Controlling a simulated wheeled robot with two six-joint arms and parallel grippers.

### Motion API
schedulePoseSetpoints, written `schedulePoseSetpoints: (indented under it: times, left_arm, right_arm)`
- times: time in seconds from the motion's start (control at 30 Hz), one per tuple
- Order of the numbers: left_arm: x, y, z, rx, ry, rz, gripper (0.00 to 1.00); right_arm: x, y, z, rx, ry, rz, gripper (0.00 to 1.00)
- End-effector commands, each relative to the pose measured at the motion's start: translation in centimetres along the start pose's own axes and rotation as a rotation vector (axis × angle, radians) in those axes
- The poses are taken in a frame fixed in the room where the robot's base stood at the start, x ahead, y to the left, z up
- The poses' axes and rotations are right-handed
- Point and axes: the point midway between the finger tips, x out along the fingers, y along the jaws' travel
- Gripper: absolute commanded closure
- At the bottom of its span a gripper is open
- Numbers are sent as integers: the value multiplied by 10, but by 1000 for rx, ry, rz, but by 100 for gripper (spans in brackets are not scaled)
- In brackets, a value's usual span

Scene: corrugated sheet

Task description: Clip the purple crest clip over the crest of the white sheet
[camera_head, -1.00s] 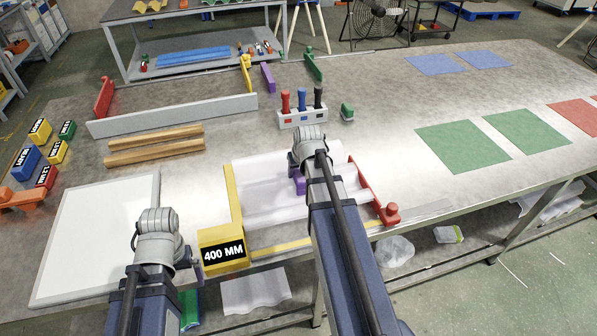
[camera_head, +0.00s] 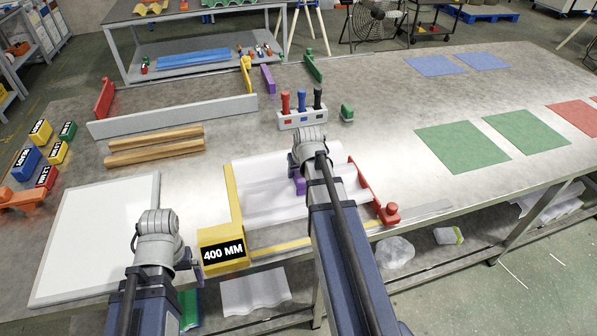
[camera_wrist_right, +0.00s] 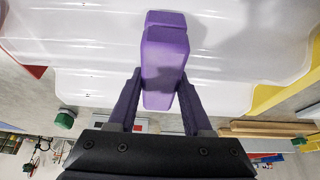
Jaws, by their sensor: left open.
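The white corrugated sheet (camera_head: 262,213) lies on the table between a yellow stop and a red stop. It fills much of the right wrist view (camera_wrist_right: 90,50). The purple crest clip (camera_wrist_right: 165,60) is between the fingers of my right gripper (camera_wrist_right: 160,88), which look closed on its sides. The clip also shows in the head view (camera_head: 299,185), over the sheet and partly hidden by my right wrist. I cannot tell whether it touches a crest. My left gripper (camera_head: 190,262) is open near the 400 MM block; its fingers are mostly hidden.
The yellow 400 MM block (camera_head: 222,249) stands at the sheet's left front corner. The red stop (camera_head: 375,195) borders its right side. A white board (camera_head: 95,240) lies at left. A marker holder (camera_head: 302,119) stands behind.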

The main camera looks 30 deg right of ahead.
Motion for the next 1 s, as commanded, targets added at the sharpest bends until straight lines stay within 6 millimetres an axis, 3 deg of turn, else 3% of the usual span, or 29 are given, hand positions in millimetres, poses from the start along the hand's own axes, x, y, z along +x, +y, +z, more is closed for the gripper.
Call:
schedulePoseSetpoints:
  times: [0.03, 0.27, 0.7, 1.0]
  left_arm:
    - [2, 0, 0, 0, 0, 0, 0]
    - [-17, -2, 1, 0, 0, 0, 0]
    - [-73, -7, 4, 0, 0, 0, 0]
    - [-75, -7, 4, 0, 0, 0, 0]
  right_arm:
    - [1, -2, 10, -2, -30, -4, 16]
    - [-21, -3, 9, -2, -23, -4, 16]
    - [-82, -2, 4, -1, 4, 1, 16]
    - [-85, -1, 4, -1, 8, 2, 16]
